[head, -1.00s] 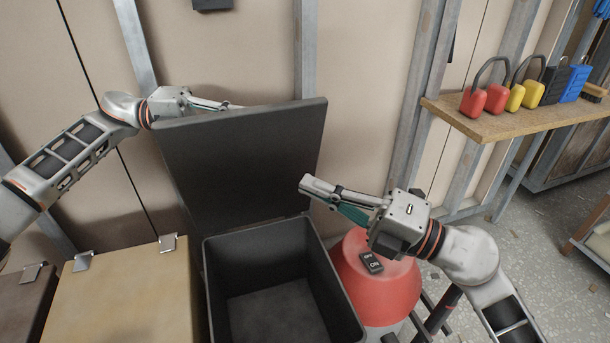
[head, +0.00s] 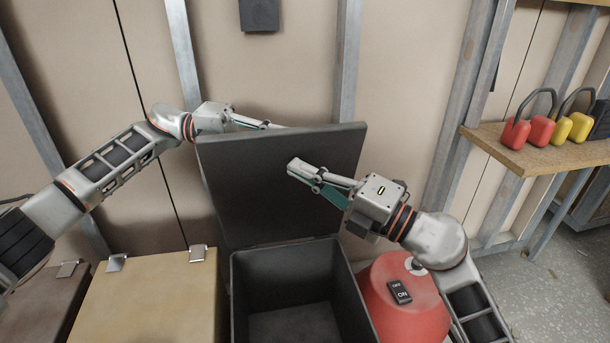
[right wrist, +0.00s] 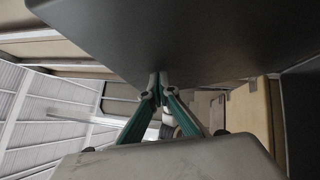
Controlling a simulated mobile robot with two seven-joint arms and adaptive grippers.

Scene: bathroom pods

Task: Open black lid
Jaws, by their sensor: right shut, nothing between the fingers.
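The black lid (head: 265,200) stands raised, roughly upright, at the back of an open black box (head: 290,262). The box's inside shows and looks empty. My right gripper (head: 291,168) is shut with nothing in it, in front of the lid's inner face. In the right wrist view its fingertips (right wrist: 160,76) meet close to the dark lid (right wrist: 200,35); I cannot tell whether they touch it. My left gripper (head: 268,125) is at the lid's top edge, its tips partly hidden behind the lid.
A red rounded container (head: 385,285) with an ON/OFF label stands right of the box. A tan lidded box (head: 150,300) stands to the left. A shelf (head: 530,158) at right holds red and yellow padlock-like items (head: 540,130). A wall stands close behind.

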